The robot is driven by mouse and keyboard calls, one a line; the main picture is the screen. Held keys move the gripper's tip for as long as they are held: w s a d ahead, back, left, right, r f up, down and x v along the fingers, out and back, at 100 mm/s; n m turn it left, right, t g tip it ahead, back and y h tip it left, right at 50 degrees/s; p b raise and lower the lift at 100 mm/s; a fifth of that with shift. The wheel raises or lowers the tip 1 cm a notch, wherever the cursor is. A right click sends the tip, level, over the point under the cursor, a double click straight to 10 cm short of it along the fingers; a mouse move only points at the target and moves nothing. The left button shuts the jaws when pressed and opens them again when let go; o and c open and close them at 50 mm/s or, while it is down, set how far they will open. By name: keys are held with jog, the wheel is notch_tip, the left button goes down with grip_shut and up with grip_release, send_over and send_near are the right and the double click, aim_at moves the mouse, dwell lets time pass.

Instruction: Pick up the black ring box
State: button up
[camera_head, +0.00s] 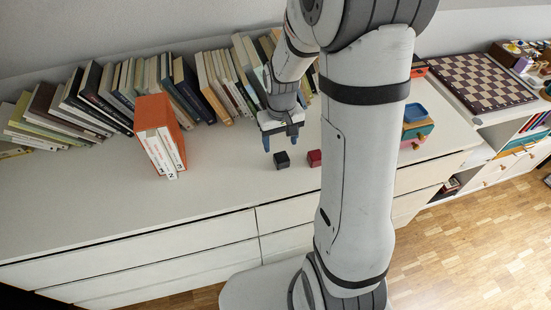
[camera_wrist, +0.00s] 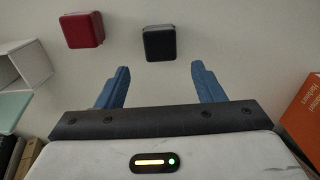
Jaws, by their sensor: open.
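The black ring box (camera_head: 282,160) is a small dark cube on the white dresser top. In the wrist view the black ring box (camera_wrist: 160,43) lies just beyond my fingertips, roughly centred between them. My gripper (camera_head: 280,142) points down above the dresser, just behind and beside the box in the head view. Its two blue fingers are apart with nothing between them in the wrist view (camera_wrist: 162,72). The box and the fingers appear apart. No part of the box is hidden by the fingers.
A red box (camera_head: 314,158) sits close to the right of the black one. An orange book holder (camera_head: 152,115) with white volumes stands to the left. A row of books (camera_head: 90,95) lines the wall. The dresser top (camera_head: 75,205) is clear in front.

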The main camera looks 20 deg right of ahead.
aim_at(280, 153)
jog(key=f, duration=0.5)
jog(key=shift+s+f, duration=0.25)
jog(key=shift+f, duration=0.15)
jog(key=shift+c, duration=0.5)
jog(key=c, duration=1)
jog(key=shift+o, duration=0.2)
jog(key=shift+r, duration=0.1)
